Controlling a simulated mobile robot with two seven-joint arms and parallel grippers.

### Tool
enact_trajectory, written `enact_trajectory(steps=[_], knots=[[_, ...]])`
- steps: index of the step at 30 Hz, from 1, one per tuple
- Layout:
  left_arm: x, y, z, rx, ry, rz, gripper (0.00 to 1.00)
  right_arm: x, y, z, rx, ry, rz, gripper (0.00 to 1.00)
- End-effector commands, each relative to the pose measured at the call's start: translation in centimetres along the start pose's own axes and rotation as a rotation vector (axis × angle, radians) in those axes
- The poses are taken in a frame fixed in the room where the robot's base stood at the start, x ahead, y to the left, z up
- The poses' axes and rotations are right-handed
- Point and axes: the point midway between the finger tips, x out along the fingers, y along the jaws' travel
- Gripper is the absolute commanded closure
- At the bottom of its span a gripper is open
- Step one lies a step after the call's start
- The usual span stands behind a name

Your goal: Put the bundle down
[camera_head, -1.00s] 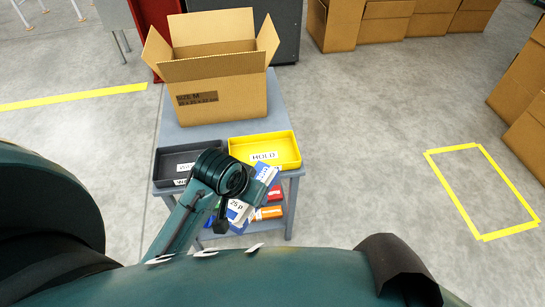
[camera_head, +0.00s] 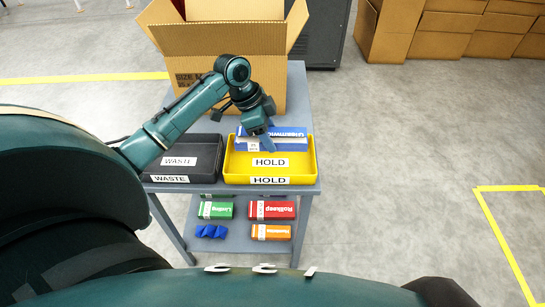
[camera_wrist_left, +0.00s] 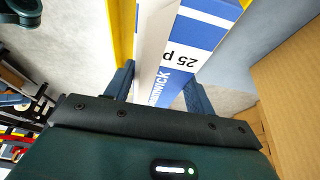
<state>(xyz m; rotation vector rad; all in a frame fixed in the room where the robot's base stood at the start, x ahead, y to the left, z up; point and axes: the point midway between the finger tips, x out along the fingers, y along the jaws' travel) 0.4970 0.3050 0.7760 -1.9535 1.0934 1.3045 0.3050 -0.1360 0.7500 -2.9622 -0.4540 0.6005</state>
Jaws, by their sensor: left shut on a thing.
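The bundle (camera_head: 287,138) is a blue and white block of flat cartons. It is at the back part of the yellow HOLD tray (camera_head: 314,160) in the head view. My left gripper (camera_head: 257,122) is above it and shut on it. In the left wrist view the bundle (camera_wrist_left: 178,45) stands between the two fingers, with printed lettering showing. A strip of the yellow tray (camera_wrist_left: 124,30) shows beside it. I cannot tell whether the bundle touches the tray floor. My right gripper is not in view.
A black WASTE tray (camera_head: 190,146) stands left of the yellow one. An open cardboard box (camera_head: 290,65) stands behind both on the grey table (camera_head: 302,105). Several small coloured packs, including a red one (camera_head: 271,210), lie on the lower shelf.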

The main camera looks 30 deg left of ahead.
Motion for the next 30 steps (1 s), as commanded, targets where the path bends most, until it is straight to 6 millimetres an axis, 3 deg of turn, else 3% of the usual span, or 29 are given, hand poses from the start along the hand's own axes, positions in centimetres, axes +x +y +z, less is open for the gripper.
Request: enact_trajectory(steps=[3,8,15,25,26,30], knots=[[2.0,0.1,0.8,-0.002,0.001,0.003,0.72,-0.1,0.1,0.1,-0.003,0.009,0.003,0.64],[3.4,0.1,1.4,-0.001,0.001,0.000,0.72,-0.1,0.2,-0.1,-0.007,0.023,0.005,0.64],[6.8,0.1,2.8,-0.002,0.001,0.000,0.72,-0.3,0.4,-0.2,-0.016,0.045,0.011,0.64],[7.1,0.1,2.9,-0.001,0.000,-0.001,0.72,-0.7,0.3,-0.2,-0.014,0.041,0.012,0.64],[7.2,0.1,3.0,-0.001,-0.001,0.000,0.45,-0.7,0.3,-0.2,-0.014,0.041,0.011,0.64],[7.1,0.1,3.0,-0.001,0.000,0.000,0.33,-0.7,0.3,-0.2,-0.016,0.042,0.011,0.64]])
